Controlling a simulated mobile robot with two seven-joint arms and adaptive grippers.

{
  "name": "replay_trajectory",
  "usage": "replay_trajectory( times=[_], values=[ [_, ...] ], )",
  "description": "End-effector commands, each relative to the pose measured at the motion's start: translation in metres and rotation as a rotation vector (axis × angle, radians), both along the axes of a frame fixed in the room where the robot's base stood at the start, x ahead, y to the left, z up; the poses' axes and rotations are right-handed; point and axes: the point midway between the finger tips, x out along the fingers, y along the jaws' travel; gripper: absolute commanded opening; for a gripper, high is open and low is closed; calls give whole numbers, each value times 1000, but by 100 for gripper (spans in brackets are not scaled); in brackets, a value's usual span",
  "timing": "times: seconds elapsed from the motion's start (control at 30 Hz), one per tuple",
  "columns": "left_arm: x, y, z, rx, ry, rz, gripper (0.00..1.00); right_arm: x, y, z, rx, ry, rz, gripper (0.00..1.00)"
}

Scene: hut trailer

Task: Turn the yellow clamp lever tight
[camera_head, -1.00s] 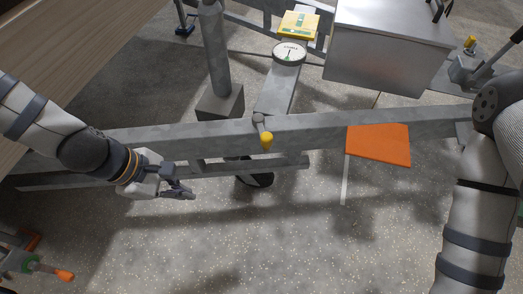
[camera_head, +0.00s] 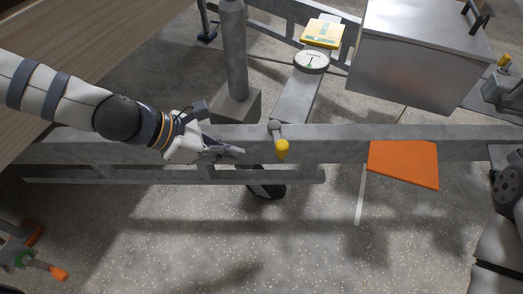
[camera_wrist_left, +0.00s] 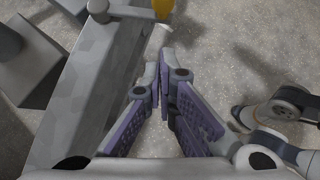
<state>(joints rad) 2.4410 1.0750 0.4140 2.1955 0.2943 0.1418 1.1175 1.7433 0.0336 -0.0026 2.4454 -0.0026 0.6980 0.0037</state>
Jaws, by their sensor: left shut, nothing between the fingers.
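The yellow clamp lever (camera_head: 282,149) hangs on the front of the grey metal beam, its grey arm running up to a pivot (camera_head: 274,125) on the beam's top edge. My left gripper (camera_head: 240,153) is shut and empty, a short way left of the yellow knob and apart from it. In the left wrist view the purple-padded fingers (camera_wrist_left: 167,92) are together. The yellow knob (camera_wrist_left: 162,8) shows there at the top edge, partly cut off, ahead of the fingertips. My right gripper is not in view; only part of my right arm shows at the right edge.
The grey beam (camera_head: 340,140) crosses the view. An orange plate (camera_head: 403,163) sits right of the lever. Behind stand a round dial gauge (camera_head: 311,62), a yellow box (camera_head: 322,33), a grey post (camera_head: 233,50) and a metal box (camera_head: 410,70).

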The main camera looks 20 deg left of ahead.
Motion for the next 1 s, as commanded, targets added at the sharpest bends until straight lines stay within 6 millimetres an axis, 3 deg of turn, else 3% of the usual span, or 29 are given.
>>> replay_trajectory(
  times=[0.03, 0.17, 0.43, 0.87, 1.0],
  values=[
    [2, -7, -18, -1, 13, -4, 0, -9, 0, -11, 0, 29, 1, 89],
    [14, -23, -35, -1, 9, -2, 0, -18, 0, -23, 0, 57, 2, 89],
    [37, -50, -24, 1, -3, -3, 0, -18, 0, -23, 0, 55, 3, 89],
    [40, -53, -23, 0, -3, 0, 0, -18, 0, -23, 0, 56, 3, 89],
    [41, -62, -24, 0, -1, 2, 0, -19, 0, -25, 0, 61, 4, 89]
  ],
)
